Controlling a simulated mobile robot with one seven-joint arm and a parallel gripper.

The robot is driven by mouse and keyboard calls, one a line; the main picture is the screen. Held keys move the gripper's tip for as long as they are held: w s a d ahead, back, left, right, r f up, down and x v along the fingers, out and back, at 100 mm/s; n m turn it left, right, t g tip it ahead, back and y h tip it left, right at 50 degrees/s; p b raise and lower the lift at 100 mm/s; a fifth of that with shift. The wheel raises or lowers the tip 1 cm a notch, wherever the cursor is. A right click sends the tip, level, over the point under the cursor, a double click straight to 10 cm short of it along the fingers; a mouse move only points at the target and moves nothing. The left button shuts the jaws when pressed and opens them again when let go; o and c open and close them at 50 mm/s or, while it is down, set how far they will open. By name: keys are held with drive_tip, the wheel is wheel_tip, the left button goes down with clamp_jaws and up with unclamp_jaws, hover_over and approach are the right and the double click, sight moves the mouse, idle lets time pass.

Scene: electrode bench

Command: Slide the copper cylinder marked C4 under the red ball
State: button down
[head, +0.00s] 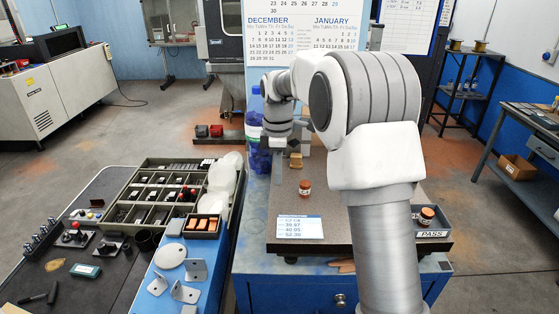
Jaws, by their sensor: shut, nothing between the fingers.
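A small copper cylinder (305,187) with a pale band stands upright on the dark bench plate (345,230), behind a white card of figures. Any marking on it is too small to read. A second, similar copper cylinder (427,214) is in the tray marked PASS at the right. I cannot make out the red ball; my arm covers much of the area behind the plate. My gripper (293,145) is small and partly hidden at the end of my arm, above the back of the plate. It looks shut and empty, apart from the first cylinder.
The white card (300,227) lies at the plate's front left. The PASS tray (433,234) is at its right. A small brass-coloured block (296,160) is at the back. A compartment tray (150,195) and a box of copper pieces (202,227) stand left. Bare plate surrounds the first cylinder.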

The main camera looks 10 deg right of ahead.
sight(328, 195)
wheel_tip(328, 195, down, 4)
drive_tip(key=shift+d+r, duration=0.15)
drive_tip(key=shift+r, duration=0.1)
drive_tip(key=d, duration=0.2)
drive_tip(key=shift+s+d+r, duration=0.2)
drive_tip(key=shift+s+d, duration=0.1)
drive_tip(key=shift+s+d+p, duration=0.1)
drive_tip(key=shift+d+p, duration=0.2)
drive_tip(key=shift+d, duration=0.25)
drive_tip(key=d, duration=0.3)
drive_tip(key=s+d, duration=0.1)
drive_tip(key=d, duration=0.5)
drive_tip(key=shift+s+p, duration=0.3)
drive_tip(key=shift+s, duration=0.1)
